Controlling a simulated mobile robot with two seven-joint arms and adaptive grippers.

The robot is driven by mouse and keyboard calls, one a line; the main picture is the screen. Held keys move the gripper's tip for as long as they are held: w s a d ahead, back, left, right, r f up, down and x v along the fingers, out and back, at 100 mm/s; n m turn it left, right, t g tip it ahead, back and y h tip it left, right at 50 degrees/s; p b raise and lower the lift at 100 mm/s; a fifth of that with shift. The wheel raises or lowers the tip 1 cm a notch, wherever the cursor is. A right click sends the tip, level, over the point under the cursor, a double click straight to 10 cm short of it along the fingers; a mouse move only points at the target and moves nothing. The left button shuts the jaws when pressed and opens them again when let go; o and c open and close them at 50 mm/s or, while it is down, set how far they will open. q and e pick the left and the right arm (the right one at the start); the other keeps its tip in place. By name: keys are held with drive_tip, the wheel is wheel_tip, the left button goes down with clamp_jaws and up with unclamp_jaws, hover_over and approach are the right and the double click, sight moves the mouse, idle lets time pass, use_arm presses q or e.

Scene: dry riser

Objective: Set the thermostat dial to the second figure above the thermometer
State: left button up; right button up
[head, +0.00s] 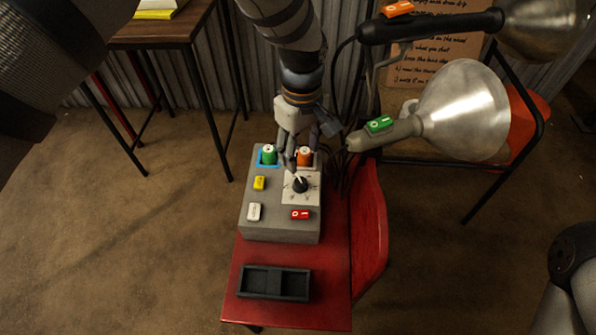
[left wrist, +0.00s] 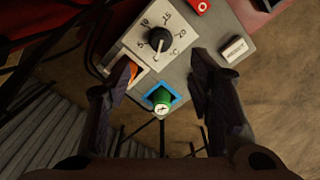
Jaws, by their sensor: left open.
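The thermostat dial (head: 300,185) is a black round knob on a white plate on a grey control box (head: 280,229). In the left wrist view the dial (left wrist: 160,39) has figures 5, 10, 15, 20 and a °C mark around it. Its white line points down in that view, away from the figures. My left gripper (head: 302,163) is open above the far part of the box, near the dial. In the left wrist view its fingers (left wrist: 160,78) stand apart with nothing between them. I cannot make out a thermometer. My right gripper is not in view.
Metal lamps (head: 465,110) hang close on the right.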

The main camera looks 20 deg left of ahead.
sight(300, 181)
use_arm(q)
wheel_tip(300, 181, down, 10)
drive_tip(key=shift+r+b, duration=0.1)
drive_tip(key=shift+b, duration=0.6)
drive_tip(key=shift+c, duration=0.3)
clamp_jaws()
